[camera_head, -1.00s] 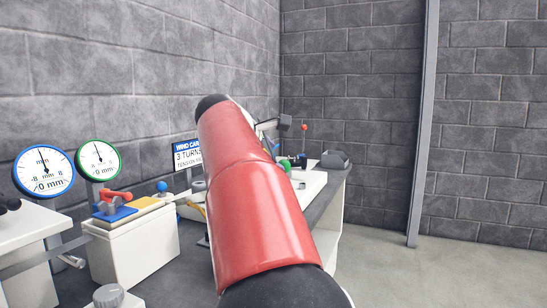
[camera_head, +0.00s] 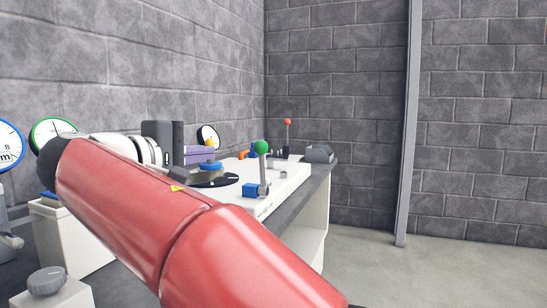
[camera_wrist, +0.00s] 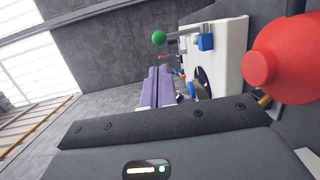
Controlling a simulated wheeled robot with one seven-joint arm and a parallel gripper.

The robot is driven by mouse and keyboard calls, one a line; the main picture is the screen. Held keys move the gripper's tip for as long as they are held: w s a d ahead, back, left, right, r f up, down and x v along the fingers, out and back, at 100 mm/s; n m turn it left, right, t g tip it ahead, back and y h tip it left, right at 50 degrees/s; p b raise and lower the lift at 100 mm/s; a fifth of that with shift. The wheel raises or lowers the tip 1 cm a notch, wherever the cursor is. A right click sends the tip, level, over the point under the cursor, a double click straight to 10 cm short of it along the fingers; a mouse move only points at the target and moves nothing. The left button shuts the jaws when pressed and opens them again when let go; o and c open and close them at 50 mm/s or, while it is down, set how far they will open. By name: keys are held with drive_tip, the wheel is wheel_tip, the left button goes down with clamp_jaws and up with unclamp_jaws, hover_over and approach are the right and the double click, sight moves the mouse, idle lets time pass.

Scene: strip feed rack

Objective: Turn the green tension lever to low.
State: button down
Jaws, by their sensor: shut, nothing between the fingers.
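The green tension lever shows in the head view as a green ball (camera_head: 261,147) on a grey arm standing up from the white bench unit (camera_head: 288,189). In the wrist view its green ball (camera_wrist: 159,37) is at the top centre, with the grey arm pointing left from the white panel. My gripper (camera_head: 212,154) has purple fingers, held left of the lever in the head view. In the wrist view my gripper (camera_wrist: 157,70) is shut and empty, its tips apart from the green ball. The low mark is not readable.
A blue block (camera_head: 250,190) sits by the lever's foot. A black dial with a blue knob (camera_head: 211,166) is left of it. A red-tipped stick (camera_head: 287,122) and grey box (camera_head: 319,153) stand behind. A large red rounded shape (camera_wrist: 290,62) is close in the wrist view.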

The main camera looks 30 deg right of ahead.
sight(255, 145)
drive_tip(key=p+x, duration=0.1)
drive_tip(key=x, duration=1.2)
drive_tip(key=shift+w+d+f, duration=0.1)
drive_tip(key=shift+w+d, duration=0.05)
drive_tip(key=shift+d, duration=0.15)
drive_tip(key=p, duration=0.1)
drive_tip(key=r+p, duration=0.1)
drive_tip(key=shift+w+d+g+p, duration=0.15)
drive_tip(key=shift+d+g+p, duration=0.15)
drive_tip(key=shift+w+d+r+y+p, duration=0.25)
drive_tip(key=shift+y+p, duration=0.35)
drive_tip(key=shift+p, duration=0.4)
drive_tip(key=shift+w+d+f+p, duration=0.1)
drive_tip(key=shift+f+p, duration=0.1)
drive_tip(key=shift+p, duration=0.1)
drive_tip(key=shift+f, duration=0.1)
